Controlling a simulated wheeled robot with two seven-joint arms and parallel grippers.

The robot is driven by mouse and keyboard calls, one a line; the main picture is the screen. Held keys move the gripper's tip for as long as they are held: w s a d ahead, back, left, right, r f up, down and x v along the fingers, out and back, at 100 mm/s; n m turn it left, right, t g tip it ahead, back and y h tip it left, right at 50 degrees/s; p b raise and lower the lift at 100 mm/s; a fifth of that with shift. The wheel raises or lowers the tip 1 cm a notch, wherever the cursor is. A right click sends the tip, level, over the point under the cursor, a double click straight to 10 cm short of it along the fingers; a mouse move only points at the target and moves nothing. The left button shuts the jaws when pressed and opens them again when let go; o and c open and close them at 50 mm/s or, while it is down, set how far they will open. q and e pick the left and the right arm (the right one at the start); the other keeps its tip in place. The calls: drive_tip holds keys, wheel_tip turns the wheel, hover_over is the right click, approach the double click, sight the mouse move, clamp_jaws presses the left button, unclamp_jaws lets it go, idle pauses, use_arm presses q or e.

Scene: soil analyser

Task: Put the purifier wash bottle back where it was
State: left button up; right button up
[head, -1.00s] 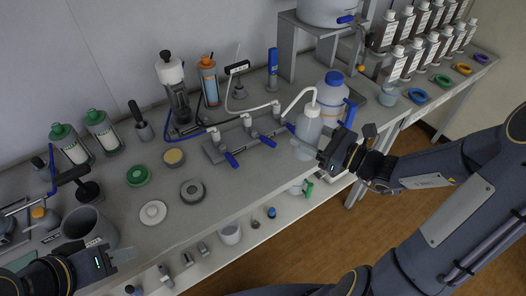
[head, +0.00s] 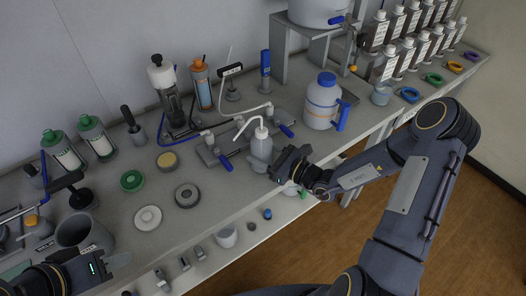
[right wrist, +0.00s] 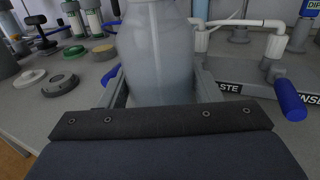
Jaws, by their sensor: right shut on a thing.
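The purifier wash bottle (head: 262,147) is translucent grey with a white cap and bent spout, and it is upright at the table's front edge, before the valve manifold. My right gripper (head: 276,160) is shut on it from the right. In the right wrist view the bottle (right wrist: 157,55) fills the space between the fingers; its base is hidden, so I cannot tell whether it touches the table. My left gripper (head: 112,262) is at the lower left, away from the bottle; its finger opening is not clear.
The manifold with blue-handled valves (head: 225,145) stands right behind the bottle. A large blue-capped bottle (head: 322,100) stands to the right. A grey ring (head: 187,195), a white disc (head: 148,218) and a green ring (head: 132,181) lie to the left. A lower shelf holds small items.

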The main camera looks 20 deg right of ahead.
drive_tip(key=shift+f, duration=0.2)
drive_tip(key=o, duration=0.8)
drive_tip(key=shift+c, duration=0.2)
